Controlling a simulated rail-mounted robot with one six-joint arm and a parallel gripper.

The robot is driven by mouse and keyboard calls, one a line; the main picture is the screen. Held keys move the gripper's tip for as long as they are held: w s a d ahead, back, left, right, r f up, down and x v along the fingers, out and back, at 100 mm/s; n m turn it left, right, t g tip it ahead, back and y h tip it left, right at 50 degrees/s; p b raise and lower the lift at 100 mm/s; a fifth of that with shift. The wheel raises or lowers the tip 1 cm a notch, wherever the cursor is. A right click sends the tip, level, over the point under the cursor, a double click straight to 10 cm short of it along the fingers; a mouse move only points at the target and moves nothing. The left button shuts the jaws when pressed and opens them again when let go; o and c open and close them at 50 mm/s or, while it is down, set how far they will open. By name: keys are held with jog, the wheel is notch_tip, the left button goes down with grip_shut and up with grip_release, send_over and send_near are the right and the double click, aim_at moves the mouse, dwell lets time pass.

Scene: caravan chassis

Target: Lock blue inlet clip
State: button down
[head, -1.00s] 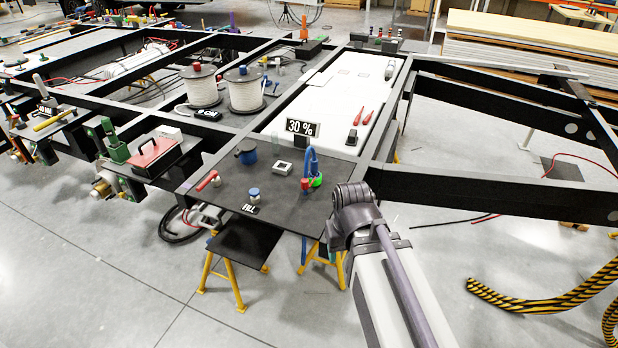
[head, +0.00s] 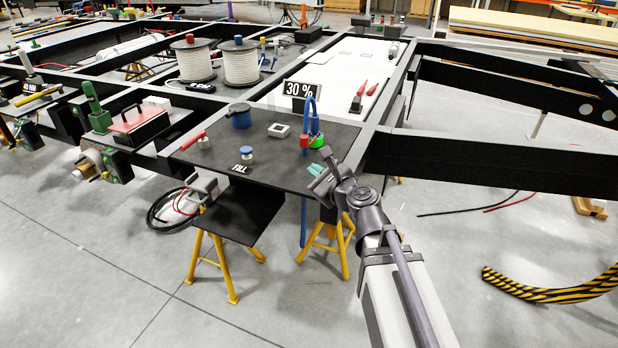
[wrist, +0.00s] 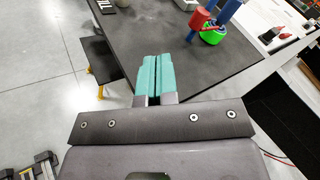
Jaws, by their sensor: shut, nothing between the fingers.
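The blue inlet fitting (head: 313,126) stands upright near the right edge of the black panel (head: 262,172), with a blue hose looping over it. A red part (head: 304,142) and a green ring (head: 317,142) sit at its base. In the wrist view the red part (wrist: 200,18) and green ring (wrist: 212,36) show at the top right. I cannot make out the clip's own position. My gripper (wrist: 153,60) has teal fingers pressed together and empty. It also shows in the head view (head: 316,169), just in front of the panel's right edge, apart from the fitting.
A red-handled valve (head: 203,141), a blue-topped knob (head: 246,154), a white square frame (head: 279,130) and a blue pot (head: 240,115) sit on the panel. A black chassis beam (head: 470,165) runs along the right.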

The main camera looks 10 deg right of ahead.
aim_at(306, 141)
jog(key=d+m, duration=0.1)
jog(key=m, duration=0.1)
jog(key=w+d+f+m+t+h+b, duration=0.1)
jog(key=m, duration=0.1)
jog(key=d+f+m+t+h, duration=0.1)
jog(key=m, duration=0.1)
jog(key=shift+w+d+m+b, duration=0.15)
jog(key=shift+w+m+b, duration=0.05)
jog(key=shift+m+b, duration=0.2)
jog(key=shift+d+r+m+t+h, duration=0.2)
jog(key=shift+d+m+t+h, duration=0.1)
jog(key=shift+m+h, duration=0.25)
jog(key=shift+w, duration=0.15)
jog(key=x, duration=1.4)
jog(key=shift+a, duration=0.1)
jog(key=shift+w+d+r, duration=0.1)
jog(key=shift+w+d, duration=0.45)
jog(key=shift+w, duration=0.3)
jog(key=shift+w+d, duration=0.55)
jog(key=shift+w, duration=0.25)
jog(key=shift+s, duration=0.1)
